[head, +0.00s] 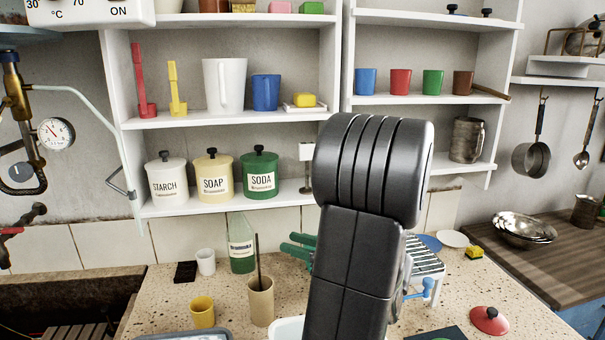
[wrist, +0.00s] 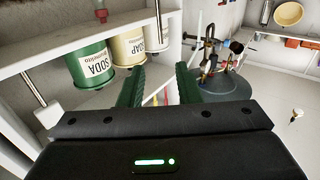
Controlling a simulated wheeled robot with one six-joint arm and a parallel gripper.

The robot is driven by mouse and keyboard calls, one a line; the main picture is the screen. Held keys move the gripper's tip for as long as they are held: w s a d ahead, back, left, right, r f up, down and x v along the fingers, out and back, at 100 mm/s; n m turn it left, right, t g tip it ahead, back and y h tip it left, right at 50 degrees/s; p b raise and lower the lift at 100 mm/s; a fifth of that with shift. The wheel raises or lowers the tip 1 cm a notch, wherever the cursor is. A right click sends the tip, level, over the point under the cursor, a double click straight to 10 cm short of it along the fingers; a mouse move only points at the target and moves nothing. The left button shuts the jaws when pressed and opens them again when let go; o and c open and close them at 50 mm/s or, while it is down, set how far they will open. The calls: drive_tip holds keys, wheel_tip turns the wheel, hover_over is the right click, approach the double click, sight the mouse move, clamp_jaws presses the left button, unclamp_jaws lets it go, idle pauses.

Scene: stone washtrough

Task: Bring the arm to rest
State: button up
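My gripper has green fingers, which show in the wrist view (wrist: 160,88) standing apart with nothing held between them. In the head view the fingertips (head: 298,247) show to the left of my dark arm, above the speckled worktop (head: 170,310). The arm hides the rest of the gripper there. In the wrist view the green SODA jar (wrist: 92,62) and the cream SOAP jar (wrist: 130,45) are on a shelf beyond the left finger, apart from it.
The white shelf unit (head: 215,120) holds mugs and jars above the worktop. A green-labelled bottle (head: 241,243), a beige cup (head: 261,300), a yellow cup (head: 202,312) and a white cup (head: 206,262) stand left of my arm. A red lid (head: 490,320) lies at right.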

drive_tip(key=p+x, duration=0.1)
drive_tip(key=x, duration=1.1)
wheel_tip(320, 180, up, 15)
drive_tip(key=p, duration=1.1)
drive_tip(key=shift+p, duration=0.4)
drive_tip(key=shift+a+f, duration=0.1)
drive_tip(key=shift+f, duration=0.05)
